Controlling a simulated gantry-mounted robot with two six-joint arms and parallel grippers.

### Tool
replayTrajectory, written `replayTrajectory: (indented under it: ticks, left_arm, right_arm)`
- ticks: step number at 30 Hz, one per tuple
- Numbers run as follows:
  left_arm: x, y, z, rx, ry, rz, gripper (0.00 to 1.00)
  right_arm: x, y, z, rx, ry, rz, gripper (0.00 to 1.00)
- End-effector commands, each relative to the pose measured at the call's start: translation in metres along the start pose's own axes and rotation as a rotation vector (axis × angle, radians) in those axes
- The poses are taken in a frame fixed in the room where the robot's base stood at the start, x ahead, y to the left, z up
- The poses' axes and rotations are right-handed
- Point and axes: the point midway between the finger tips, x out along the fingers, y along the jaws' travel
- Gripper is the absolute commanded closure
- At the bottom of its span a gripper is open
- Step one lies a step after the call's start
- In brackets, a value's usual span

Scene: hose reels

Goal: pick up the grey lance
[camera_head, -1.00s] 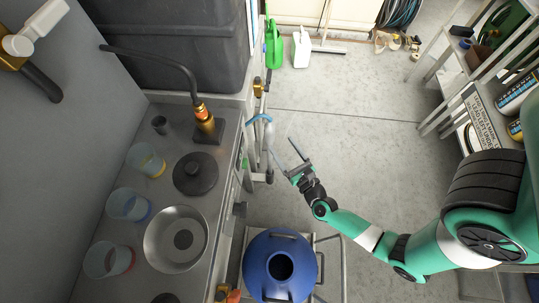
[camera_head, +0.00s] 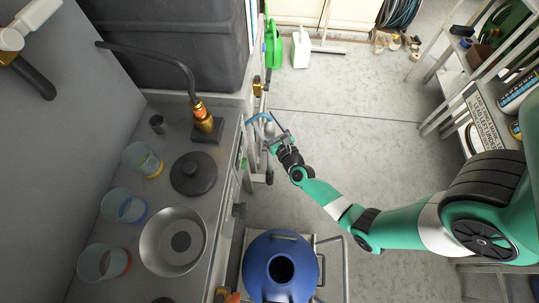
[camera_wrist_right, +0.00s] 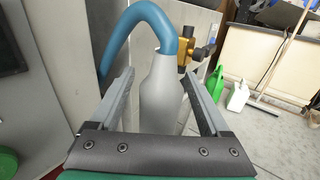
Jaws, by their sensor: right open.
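The grey lance (camera_wrist_right: 161,92) hangs upright at the side of the workbench, with a blue hose (camera_wrist_right: 148,18) curving out of its top. In the head view the lance (camera_head: 268,128) is small and partly hidden by my right gripper (camera_head: 275,131). In the wrist view my right gripper (camera_wrist_right: 160,88) is open, with one finger on each side of the lance's body. A gap shows beside the lance on both sides. The lower end of the lance is hidden behind the gripper's palm.
A brass valve (camera_wrist_right: 187,48) is just behind the lance. The metal workbench (camera_head: 222,165) with cups, a bowl and a black lid lies to the left. A blue vessel (camera_head: 262,262) stands below on a metal frame. The floor (camera_head: 350,120) to the right is clear.

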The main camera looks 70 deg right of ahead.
Motion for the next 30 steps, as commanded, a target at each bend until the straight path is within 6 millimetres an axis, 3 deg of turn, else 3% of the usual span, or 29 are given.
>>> replayTrajectory:
  ticks: [4, 17, 30]
  left_arm:
    - [0.0002, 0.0000, -0.0002, 0.000, 0.000, 0.000, 0.40]
    - [0.0002, 0.0000, -0.0003, 0.000, 0.000, 0.000, 0.40]
    - [0.0002, -0.0001, -0.0003, 0.000, 0.000, 0.000, 0.40]
  right_arm:
    - [-0.0004, 0.0000, 0.0001, 0.000, 0.000, 0.000, 0.22]
    - [-0.0007, 0.0000, 0.0002, 0.000, 0.000, 0.000, 0.99]
    - [-0.0008, 0.0000, 0.0000, 0.000, 0.001, 0.000, 1.00]
